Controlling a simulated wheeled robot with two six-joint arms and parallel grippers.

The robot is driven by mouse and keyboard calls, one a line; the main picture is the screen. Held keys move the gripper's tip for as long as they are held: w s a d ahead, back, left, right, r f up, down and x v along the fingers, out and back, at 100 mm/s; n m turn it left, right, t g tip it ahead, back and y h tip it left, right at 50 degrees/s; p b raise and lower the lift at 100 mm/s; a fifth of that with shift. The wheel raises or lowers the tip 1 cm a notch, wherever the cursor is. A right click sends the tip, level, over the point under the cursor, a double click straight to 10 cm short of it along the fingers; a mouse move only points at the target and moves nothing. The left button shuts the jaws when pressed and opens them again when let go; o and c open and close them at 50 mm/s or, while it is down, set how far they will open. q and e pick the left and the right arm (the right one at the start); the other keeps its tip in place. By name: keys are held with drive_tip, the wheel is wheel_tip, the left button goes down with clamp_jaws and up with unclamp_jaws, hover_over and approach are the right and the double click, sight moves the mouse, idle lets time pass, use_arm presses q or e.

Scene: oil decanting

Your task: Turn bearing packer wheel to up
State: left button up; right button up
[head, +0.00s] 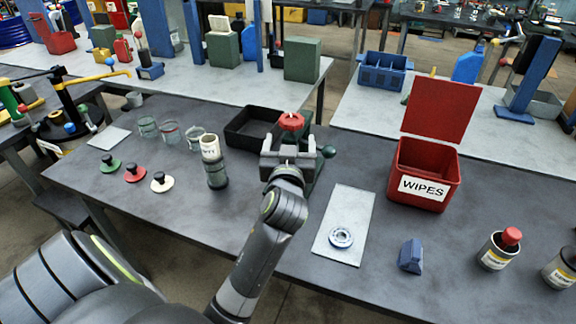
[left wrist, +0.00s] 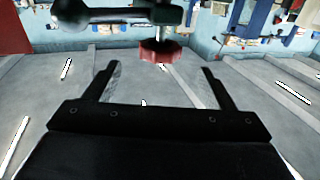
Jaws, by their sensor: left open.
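The bearing packer (head: 318,170) stands on the dark table, a dark green device with a ball-ended handle at its right. Its red wheel (head: 291,121) shows just beyond my left gripper (head: 290,143). My gripper and wrist hide much of the packer. In the left wrist view, the red wheel (left wrist: 161,51) is on a short metal stem near the top middle. My left gripper also shows there (left wrist: 160,70), open and empty, its two fingers spread on either side below the wheel. The fingers look apart from the wheel. My right gripper is not in view.
A black tray (head: 235,138) lies left of the packer. Jars, a cup on a dark jar (head: 216,176) and knobbed lids stand farther left. A bearing (head: 341,237) lies on a pale sheet (head: 347,205). An open red wipes bin (head: 428,165) stands right.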

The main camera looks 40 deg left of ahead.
use_arm(q)
drive_tip(key=b+v, duration=0.1)
drive_tip(key=v, duration=0.5)
drive_tip(key=shift+s, duration=0.25)
drive_tip(key=shift+d, duration=0.1)
idle(0.3)
